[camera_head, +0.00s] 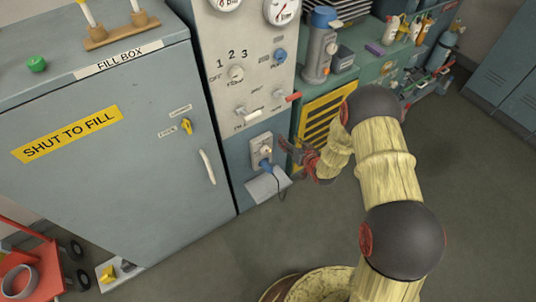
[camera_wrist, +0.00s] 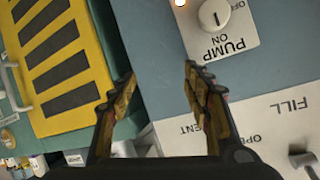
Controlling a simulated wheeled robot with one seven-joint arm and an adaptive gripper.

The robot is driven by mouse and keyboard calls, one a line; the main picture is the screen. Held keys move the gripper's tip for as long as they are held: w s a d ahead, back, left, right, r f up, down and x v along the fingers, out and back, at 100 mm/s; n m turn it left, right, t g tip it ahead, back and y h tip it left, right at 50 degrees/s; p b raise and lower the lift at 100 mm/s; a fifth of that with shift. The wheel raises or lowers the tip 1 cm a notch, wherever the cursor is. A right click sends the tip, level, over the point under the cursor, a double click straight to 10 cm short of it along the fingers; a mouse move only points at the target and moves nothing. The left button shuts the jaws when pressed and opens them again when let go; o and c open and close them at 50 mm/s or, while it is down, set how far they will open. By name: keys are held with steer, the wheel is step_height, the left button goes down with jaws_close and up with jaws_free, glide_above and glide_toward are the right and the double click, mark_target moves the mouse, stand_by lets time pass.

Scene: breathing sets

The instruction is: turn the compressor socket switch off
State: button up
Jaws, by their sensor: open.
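The compressor socket (camera_head: 260,146) is a pale plate low on the blue-grey panel, with a blue plug (camera_head: 267,167) and dark cable below it. In the wrist view, a plate lettered PUMP and ON carries a round white switch (camera_wrist: 214,15), cut by the top edge. The switch's dark mark appears to line up with ON. My gripper (camera_head: 287,152) is just right of the socket in the head view. It is open and empty in the wrist view (camera_wrist: 160,76), with the switch beyond the right fingertip. No contact shows.
The cream panel above the socket has a white lever (camera_head: 248,117) and a red-tipped lever (camera_head: 292,97); its FILL plate (camera_wrist: 285,120) shows in the wrist view. The fill box (camera_head: 110,150) stands left. A yellow slatted grille (camera_head: 325,115) is right.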

mark_target(267, 151)
steer(key=s+a+f+m+t+y, duration=0.1)
steer(key=s+a+f+t+y, duration=0.2)
steer(key=s+a+f+y, duration=0.35)
steer(key=shift+h, duration=0.95)
steer(key=b+x, duration=0.3)
steer(key=x, duration=0.2)
steer(key=shift+w+f, duration=0.2)
steer(key=c, duration=0.3)
steer(key=c, duration=0.8)
steer(key=shift+c, duration=0.2)
